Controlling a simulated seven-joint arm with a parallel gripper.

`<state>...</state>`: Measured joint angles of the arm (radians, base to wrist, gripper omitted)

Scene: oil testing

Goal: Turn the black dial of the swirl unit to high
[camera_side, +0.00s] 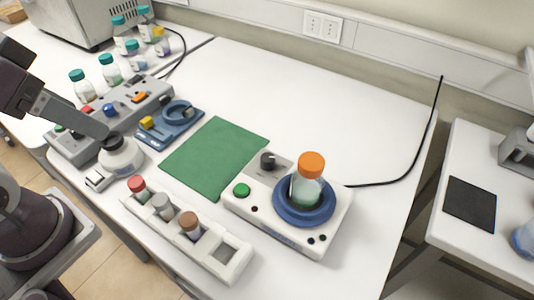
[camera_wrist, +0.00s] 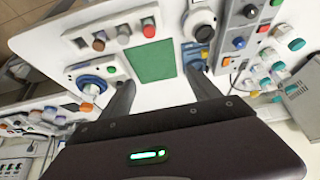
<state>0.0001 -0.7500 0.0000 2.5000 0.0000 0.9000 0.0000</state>
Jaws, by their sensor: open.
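The swirl unit (camera_side: 262,212) is a white box at the centre right of the side view. It has a black dial (camera_side: 268,160), a green button (camera_side: 242,190) and a blue round cup holding an orange-capped bottle (camera_side: 309,182). The unit (camera_wrist: 74,73) also shows at the left of the wrist view, its dial small there. The dial's setting is too small to read. My gripper (camera_wrist: 160,88) is open and empty, its two fingers apart in the wrist view. In the side view a grey finger of it shows at the left, above the bench and well away from the dial.
A green mat (camera_side: 215,157) lies left of the unit. A white rack (camera_side: 216,250) with red, grey and brown capped vials stands in front. A blue device (camera_side: 170,126), a grey button panel (camera_side: 137,108) and several teal-capped bottles stand at left.

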